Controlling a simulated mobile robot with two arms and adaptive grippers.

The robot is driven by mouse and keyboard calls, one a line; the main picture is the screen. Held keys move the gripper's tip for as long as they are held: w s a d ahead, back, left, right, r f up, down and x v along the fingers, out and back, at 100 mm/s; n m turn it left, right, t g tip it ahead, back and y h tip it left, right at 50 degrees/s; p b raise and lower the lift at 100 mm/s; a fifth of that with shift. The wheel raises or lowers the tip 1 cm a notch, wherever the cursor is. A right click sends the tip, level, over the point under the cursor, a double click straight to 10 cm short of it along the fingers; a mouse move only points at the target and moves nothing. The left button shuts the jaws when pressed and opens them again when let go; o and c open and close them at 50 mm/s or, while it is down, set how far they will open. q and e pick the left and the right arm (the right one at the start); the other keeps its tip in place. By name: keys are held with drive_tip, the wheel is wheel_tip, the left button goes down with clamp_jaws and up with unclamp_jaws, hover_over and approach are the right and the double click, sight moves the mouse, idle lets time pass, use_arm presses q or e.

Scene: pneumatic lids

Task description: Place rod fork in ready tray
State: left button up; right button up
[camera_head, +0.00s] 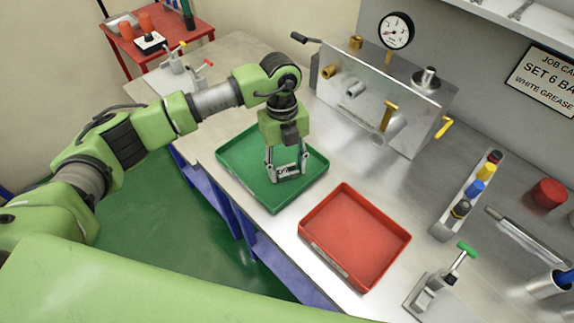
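The green tray (240,158) lies on the bench below my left gripper; I take it for the ready tray, though no label is readable. My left gripper (287,174) points down into this tray, its two fingers spread apart. A small silver metal piece (289,171), probably the rod fork, shows between the fingertips at the tray floor. It is too small and partly hidden to tell its shape or whether the fingers touch it. My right gripper is not in view.
A red tray (345,232) lies just right of the green one. Behind stands a metal fixture block (375,105) with a gauge (396,31). At right are a rack of coloured parts (468,196), a green-handled clamp (432,290) and a red cap (548,194).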

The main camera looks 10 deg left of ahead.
use_arm(q)
drive_tip(key=shift+o, duration=0.3)
drive_tip(key=shift+r, duration=0.25)
drive_tip(key=shift+w+r, duration=0.15)
drive_tip(key=shift+r, duration=0.2)
wheel_tip(320, 180, up, 11)
drive_tip(key=w+a+b, duration=0.1)
drive_tip(key=b, duration=0.1)
drive_tip(key=shift+w+b, duration=0.15)
drive_tip(key=shift+b, duration=0.2)
